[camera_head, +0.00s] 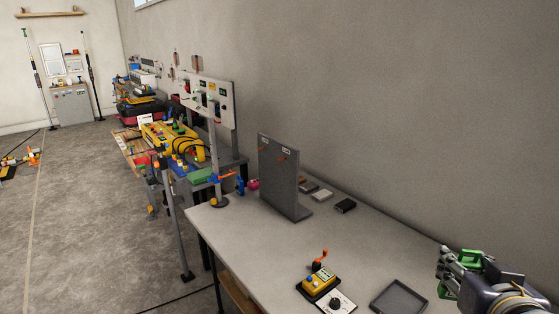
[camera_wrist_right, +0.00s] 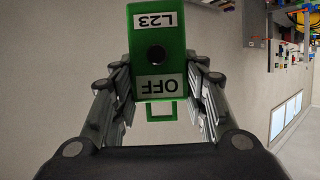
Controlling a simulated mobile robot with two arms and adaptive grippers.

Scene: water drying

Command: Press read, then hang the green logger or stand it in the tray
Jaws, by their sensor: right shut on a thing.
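The green logger (camera_wrist_right: 146,30) is in my right gripper (camera_wrist_right: 160,85), between its two fingers. In the right wrist view it shows upside-down labels L23 and OFF, a dark round spot between them and a green loop at one end. In the head view, green parts of the logger (camera_head: 473,254) show at my right gripper (camera_head: 452,268), at the right edge, above the table. A grey upright board (camera_head: 278,170) with orange hooks stands on the table. The shallow dark tray (camera_head: 399,297) lies near the front, left of the gripper. My left gripper is out of view.
A yellow box (camera_head: 318,283) with an orange crank and a white panel (camera_head: 335,302) with a black knob sit left of the tray. The mid table (camera_head: 365,240) is clear. A wall runs along the right.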

